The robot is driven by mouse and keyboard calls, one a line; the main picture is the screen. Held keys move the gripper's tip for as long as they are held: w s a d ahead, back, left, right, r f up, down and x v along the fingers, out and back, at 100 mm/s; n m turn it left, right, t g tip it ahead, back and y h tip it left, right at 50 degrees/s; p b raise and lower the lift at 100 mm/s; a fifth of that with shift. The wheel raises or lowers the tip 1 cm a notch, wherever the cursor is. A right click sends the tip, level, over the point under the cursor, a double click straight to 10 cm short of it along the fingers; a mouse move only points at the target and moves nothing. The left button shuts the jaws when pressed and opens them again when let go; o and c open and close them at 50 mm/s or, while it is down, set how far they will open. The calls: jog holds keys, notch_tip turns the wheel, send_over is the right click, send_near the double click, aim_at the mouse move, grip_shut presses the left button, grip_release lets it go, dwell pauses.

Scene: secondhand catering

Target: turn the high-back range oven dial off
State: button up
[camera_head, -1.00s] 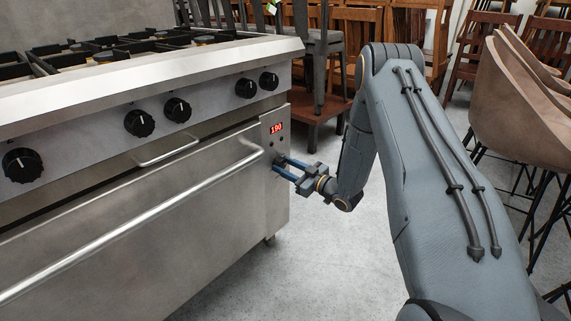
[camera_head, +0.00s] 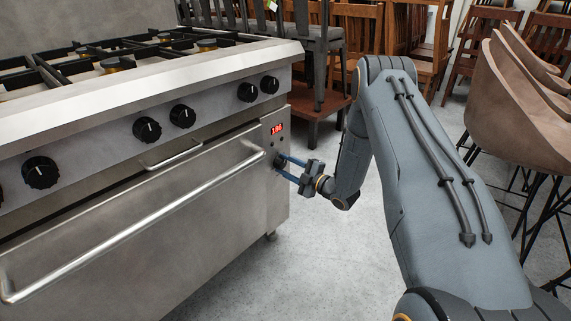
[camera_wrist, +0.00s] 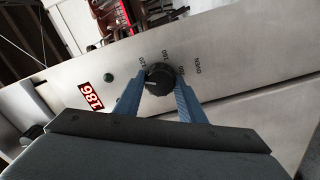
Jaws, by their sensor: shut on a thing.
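The oven dial (camera_wrist: 159,78) is a black round knob on the steel side panel of the range (camera_head: 190,200). In the wrist view my gripper (camera_wrist: 160,88) has its two blue fingers on either side of the dial, shut on it. In the head view my gripper (camera_head: 284,166) reaches the panel below the red display (camera_head: 277,128), and its fingers largely hide the dial. The display also shows in the wrist view (camera_wrist: 92,97) and appears to read 186. Printed numbers surround the dial, partly hidden by the fingers.
Several black burner knobs (camera_head: 147,129) line the front above the oven door. A long door handle (camera_head: 140,225) runs left of my gripper. Wooden chairs (camera_head: 358,35) stand behind, brown bucket seats (camera_head: 515,90) at right. Grey floor is open below my gripper.

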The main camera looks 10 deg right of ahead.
jog(key=n+p, duration=0.1)
jog(key=n, duration=0.4)
jog(key=shift+d, duration=0.1)
jog(key=shift+p, duration=0.3)
dwell(0.4)
jog(key=o, duration=1)
jog(key=shift+o, duration=0.2)
jog(key=p+v, duration=0.1)
jog(key=v, duration=0.6)
jog(key=shift+s+d, duration=0.2)
jog(key=shift+s, duration=0.05)
